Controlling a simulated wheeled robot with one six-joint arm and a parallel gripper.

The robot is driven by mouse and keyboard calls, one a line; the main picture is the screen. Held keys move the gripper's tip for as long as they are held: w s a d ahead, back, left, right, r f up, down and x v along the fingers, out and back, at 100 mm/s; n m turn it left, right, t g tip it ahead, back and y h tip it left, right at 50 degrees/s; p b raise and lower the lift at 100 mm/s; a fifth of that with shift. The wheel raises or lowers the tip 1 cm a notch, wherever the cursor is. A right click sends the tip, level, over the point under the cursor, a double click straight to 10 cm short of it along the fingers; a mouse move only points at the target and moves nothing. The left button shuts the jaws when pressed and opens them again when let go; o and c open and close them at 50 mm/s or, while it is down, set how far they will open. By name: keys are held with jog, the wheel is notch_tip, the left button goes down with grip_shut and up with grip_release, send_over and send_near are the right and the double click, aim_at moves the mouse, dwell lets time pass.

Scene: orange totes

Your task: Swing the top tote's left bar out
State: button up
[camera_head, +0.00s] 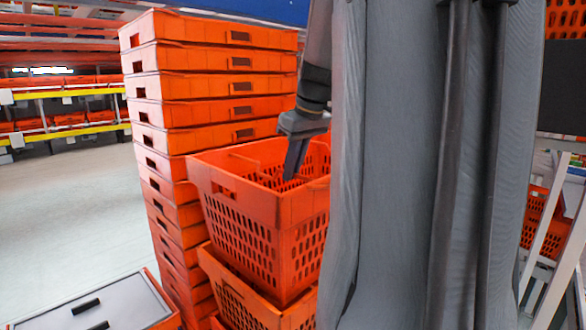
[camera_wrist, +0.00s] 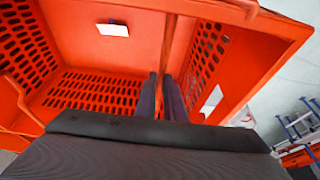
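The top tote (camera_head: 262,240) is orange with slotted walls. It sits on another orange tote beside a tall tote stack. My gripper (camera_head: 291,176) reaches down into its open top, fingers pointing downward. In the wrist view, the tote's inside (camera_wrist: 110,55) fills most of the picture. A thin orange-brown bar (camera_wrist: 170,40) runs from the far rim to between my fingertips (camera_wrist: 160,80), close to the slotted wall on the right. The fingers are close together with the bar between them and appear shut on it. Another orange bar (camera_wrist: 18,100) shows at the left edge.
A tall stack of orange totes (camera_head: 205,85) stands behind and left, close to the top tote. A grey-lidded orange box (camera_head: 100,305) is at lower left. A white rack (camera_head: 550,240) stands at right. Open floor (camera_head: 75,200) lies left.

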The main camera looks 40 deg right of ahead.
jog(key=shift+r, duration=0.15)
jog(key=shift+d+r+p, duration=0.1)
jog(key=shift+r+p, duration=0.95)
jog(key=shift+r, duration=0.05)
jog(key=shift+f, duration=0.1)
jog(key=shift+a+r+p, duration=0.2)
jog(key=shift+r+p, duration=0.3)
jog(key=shift+r, duration=0.15)
jog(key=shift+a+r+p, duration=0.2)
jog(key=shift+r+p, duration=0.3)
jog(key=shift+r, duration=0.2)
